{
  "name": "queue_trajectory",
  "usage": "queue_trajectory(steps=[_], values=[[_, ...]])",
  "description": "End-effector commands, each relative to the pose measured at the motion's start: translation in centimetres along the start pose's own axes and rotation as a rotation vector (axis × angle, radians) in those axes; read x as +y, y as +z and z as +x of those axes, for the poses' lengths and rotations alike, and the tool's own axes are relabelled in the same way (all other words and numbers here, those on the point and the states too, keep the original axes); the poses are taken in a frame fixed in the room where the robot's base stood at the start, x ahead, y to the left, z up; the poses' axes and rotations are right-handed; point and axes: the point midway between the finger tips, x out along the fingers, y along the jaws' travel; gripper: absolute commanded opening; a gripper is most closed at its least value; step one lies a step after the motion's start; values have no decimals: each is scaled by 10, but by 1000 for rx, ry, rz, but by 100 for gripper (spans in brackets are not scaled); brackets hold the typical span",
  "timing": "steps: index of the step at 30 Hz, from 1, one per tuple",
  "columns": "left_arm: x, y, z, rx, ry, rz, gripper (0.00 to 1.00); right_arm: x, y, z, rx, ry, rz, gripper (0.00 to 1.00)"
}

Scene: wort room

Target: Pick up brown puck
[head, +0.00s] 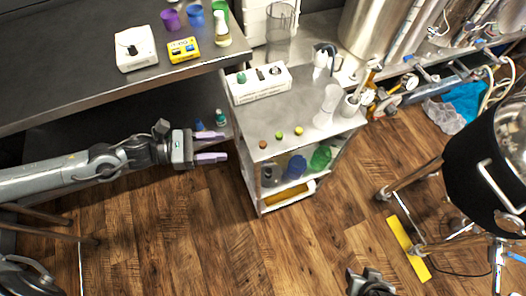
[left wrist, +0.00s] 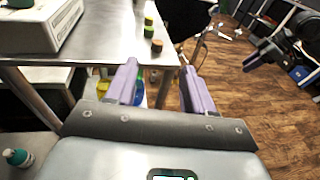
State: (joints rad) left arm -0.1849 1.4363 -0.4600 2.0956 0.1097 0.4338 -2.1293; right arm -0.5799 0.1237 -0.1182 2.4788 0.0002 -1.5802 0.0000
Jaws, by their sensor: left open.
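The brown puck (head: 263,144) lies on the top of the grey cart (head: 250,128), near its front-left corner. In the left wrist view the brown puck (left wrist: 156,45) sits at the table-like edge, just beyond and between the fingertips. My left gripper (head: 225,146) is open and empty, with its two purple fingers pointing right, left of the cart and apart from the puck. Its fingers also show in the left wrist view (left wrist: 158,72). A dark part at the bottom of the head view looks like my right gripper (head: 371,284); its fingers cannot be made out.
A green puck (head: 279,135) and a yellow puck (head: 298,131) lie right of the brown one. A white box (head: 258,88) and a white flask (head: 327,106) stand behind. Bottles fill the shelf below. A dark bench (head: 80,60) is upper left. Wooden floor is open in front.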

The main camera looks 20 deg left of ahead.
Motion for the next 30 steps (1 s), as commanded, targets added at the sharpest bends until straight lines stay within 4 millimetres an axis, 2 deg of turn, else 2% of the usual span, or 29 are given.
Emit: queue_trajectory(steps=[1, 15, 23, 30], values=[[1, -4, 3, -3, 1, 4, 53, 0, 2, 6, 1, 0, 0, 43], [2, -3, 50, -9, 3, 5, 53, -3, 5, 17, 3, -6, 4, 43], [2, -4, 62, -7, 2, 3, 53, -3, 6, 19, 3, -6, 4, 43], [2, -6, 90, -10, 1, 4, 53, -3, 7, 25, 3, -6, 3, 43]])
